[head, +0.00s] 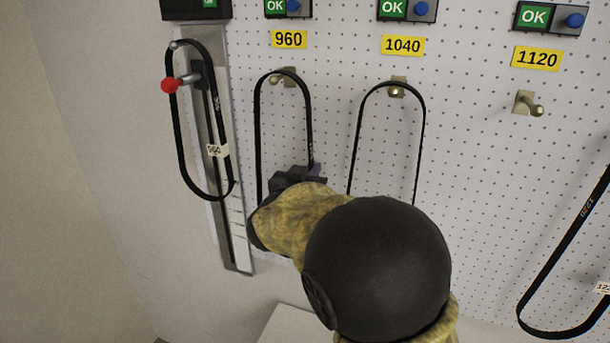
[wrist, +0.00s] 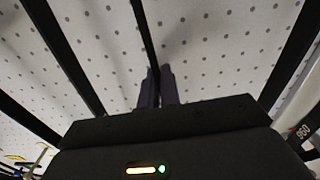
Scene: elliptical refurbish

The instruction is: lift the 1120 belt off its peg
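The peg under the yellow 1120 label (head: 537,59) is bare; no belt hangs on this 1120 peg (head: 528,104). A black belt (head: 257,130) hangs on the peg under the 960 label (head: 289,39). My gripper (head: 315,169) is at the right strand of that belt, low down. In the wrist view its two dark fingers (wrist: 158,88) are close together with a belt strand (wrist: 146,35) running between them, so it looks shut on it. My arm hides the belt's lower end. I cannot read a number on this belt.
Another belt (head: 424,125) hangs under the 1040 label (head: 402,45), close to my arm. A belt tagged 960 (head: 177,140) hangs on the gauge (head: 236,235) with a red-knobbed lever (head: 169,86) at left. A larger belt (head: 553,258) shows at the right edge.

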